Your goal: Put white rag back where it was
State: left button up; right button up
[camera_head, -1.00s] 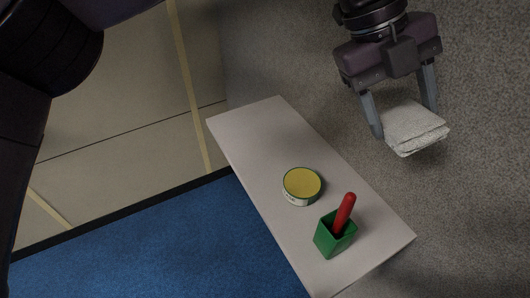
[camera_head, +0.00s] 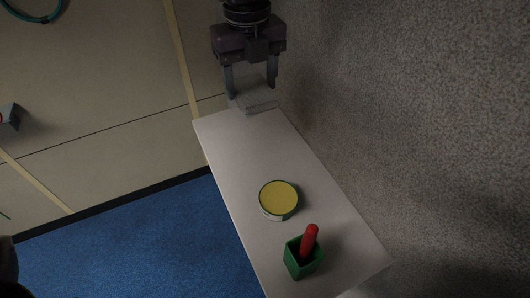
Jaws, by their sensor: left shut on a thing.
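The white rag (camera_head: 257,101) is a folded pale pad at the far end of the narrow light shelf (camera_head: 240,150). My left gripper (camera_head: 252,91) points down and is shut on the rag, with one finger on each side of it. The rag is at or just above the shelf's far edge; I cannot tell whether it touches the surface. My right gripper is not in view.
A round tin with a yellow lid (camera_head: 279,198) stands mid-shelf. Nearer stands a green square holder (camera_head: 302,262) with a red stick-like thing (camera_head: 310,240) in it. A rough grey wall (camera_head: 420,120) runs along the right. The shelf between tin and rag is clear.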

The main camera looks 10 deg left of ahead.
pick_arm(q)
jog(key=shift+a, duration=0.4)
jog(key=p, duration=0.2)
send_over(252, 159)
notch_tip(252, 159, down, 15)
jog(key=shift+r, duration=0.15)
notch_tip(252, 159, down, 4)
jog(key=shift+a+r+p, duration=0.1)
jog(key=shift+p, duration=0.6)
jog(key=shift+f, duration=0.5)
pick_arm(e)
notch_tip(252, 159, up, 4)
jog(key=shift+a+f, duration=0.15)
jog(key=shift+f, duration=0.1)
pick_arm(q)
jog(key=o, duration=0.9)
jog(key=shift+w, duration=0.1)
jog(key=shift+r+b, duration=1.7)
jog(key=shift+r, duration=4.35)
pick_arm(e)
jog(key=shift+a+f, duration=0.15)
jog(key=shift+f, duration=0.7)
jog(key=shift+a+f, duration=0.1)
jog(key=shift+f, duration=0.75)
